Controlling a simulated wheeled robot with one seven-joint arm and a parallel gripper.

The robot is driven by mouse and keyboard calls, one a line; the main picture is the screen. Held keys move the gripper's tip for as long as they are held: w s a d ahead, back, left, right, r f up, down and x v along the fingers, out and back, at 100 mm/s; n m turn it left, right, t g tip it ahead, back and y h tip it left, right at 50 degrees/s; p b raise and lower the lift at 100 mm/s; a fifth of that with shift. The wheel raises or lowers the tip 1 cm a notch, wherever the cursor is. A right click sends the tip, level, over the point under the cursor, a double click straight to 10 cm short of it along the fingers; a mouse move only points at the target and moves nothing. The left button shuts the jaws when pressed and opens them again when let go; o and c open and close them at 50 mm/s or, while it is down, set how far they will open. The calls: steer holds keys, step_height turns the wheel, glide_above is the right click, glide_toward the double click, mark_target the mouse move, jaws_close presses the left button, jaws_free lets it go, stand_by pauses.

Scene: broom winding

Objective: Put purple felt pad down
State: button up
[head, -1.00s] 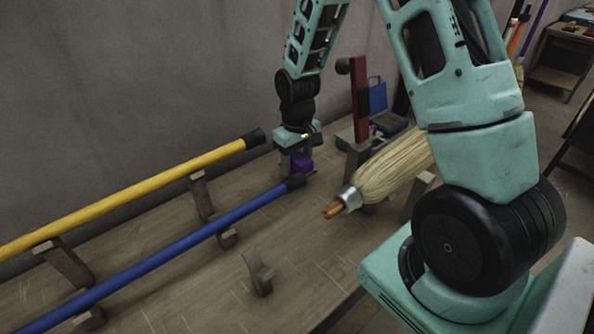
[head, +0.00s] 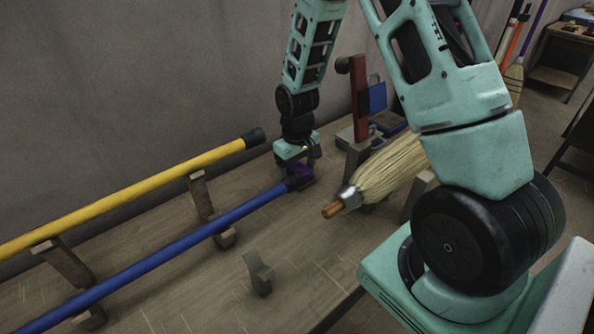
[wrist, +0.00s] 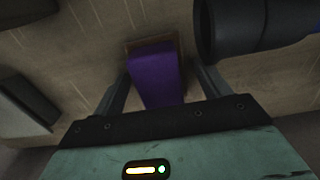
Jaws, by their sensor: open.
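The purple felt pad (wrist: 156,76) shows in the wrist view as a purple block with a brown edge at its far end. It lies between the two fingers of my gripper (wrist: 158,88), which are open with a gap on each side of it. In the head view the purple pad (head: 301,170) is just below my gripper (head: 297,160), by the dark end of the blue handle (head: 190,238). That dark end (wrist: 240,28) is close by on the right in the wrist view. Whether the pad rests flat on the bench is hard to tell.
A yellow handle (head: 130,191) lies on wooden rests behind the blue one. A straw broom head (head: 388,172) with a metal collar is to the right. A red upright (head: 359,98) stands behind it. Bare bench (head: 190,285) lies in front.

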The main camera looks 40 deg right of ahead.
mark_target(297, 166)
step_height(297, 166, up, 12)
steer(key=s+a+r+n, duration=0.2)
steer(key=s+a, duration=0.2)
steer(key=a, duration=0.4)
steer(key=s+a+r+n, duration=0.1)
steer(key=s+a+r, duration=0.15)
steer(key=a, duration=0.45)
steer(key=s+a+n, duration=0.2)
steer(key=s+a, duration=0.2)
steer(key=s, duration=0.5)
steer(key=s+a+n, duration=0.2)
steer(key=s+a, duration=0.3)
steer(key=s, duration=0.3)
steer(key=shift+s+a+r+y, duration=0.2)
steer(key=shift+s+r+y, duration=0.15)
steer(key=shift+r, duration=0.1)
